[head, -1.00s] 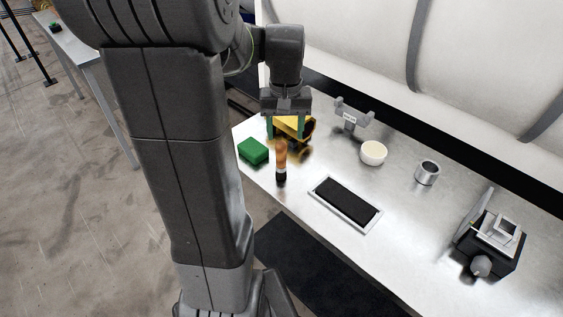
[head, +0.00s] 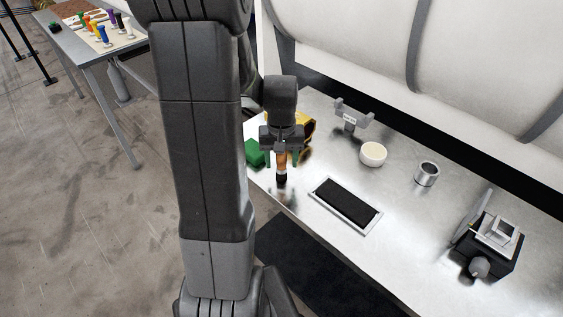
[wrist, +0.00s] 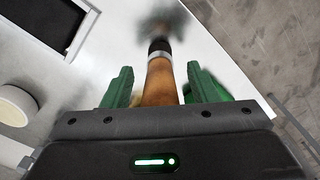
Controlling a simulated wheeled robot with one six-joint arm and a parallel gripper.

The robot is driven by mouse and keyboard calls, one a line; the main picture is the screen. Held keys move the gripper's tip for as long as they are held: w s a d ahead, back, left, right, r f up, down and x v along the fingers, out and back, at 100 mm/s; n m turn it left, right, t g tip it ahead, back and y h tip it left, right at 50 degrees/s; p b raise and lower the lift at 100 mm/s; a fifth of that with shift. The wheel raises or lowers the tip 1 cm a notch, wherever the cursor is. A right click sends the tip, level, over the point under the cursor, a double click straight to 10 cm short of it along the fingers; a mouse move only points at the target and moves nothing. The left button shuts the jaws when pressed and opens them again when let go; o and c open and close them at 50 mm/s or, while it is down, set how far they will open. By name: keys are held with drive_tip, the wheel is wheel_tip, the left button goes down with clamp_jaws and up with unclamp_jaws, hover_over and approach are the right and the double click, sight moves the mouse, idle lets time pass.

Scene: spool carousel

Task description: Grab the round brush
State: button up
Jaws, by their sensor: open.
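The round brush (head: 281,161) has an orange-brown wooden handle, a pale metal band and a dark lower end. It stands handle up on the metal table in the head view. My gripper (head: 281,157) is over it with green fingers, one on each side of the handle. In the wrist view the brush (wrist: 158,77) runs between the two green fingers of my gripper (wrist: 163,88). The gripper is open, with a gap on both sides of the handle. The upper handle is hidden by the gripper body.
A green block (head: 253,152) is just left of the gripper, and a yellow object (head: 305,124) is behind it. A framed black pad (head: 346,203) lies to the right. A cream round tub (head: 373,154) and a metal cup (head: 427,173) stand farther right on the table (head: 400,227).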

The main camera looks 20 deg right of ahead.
drive_tip(key=c, duration=1.1)
drive_tip(key=shift+o, duration=0.2)
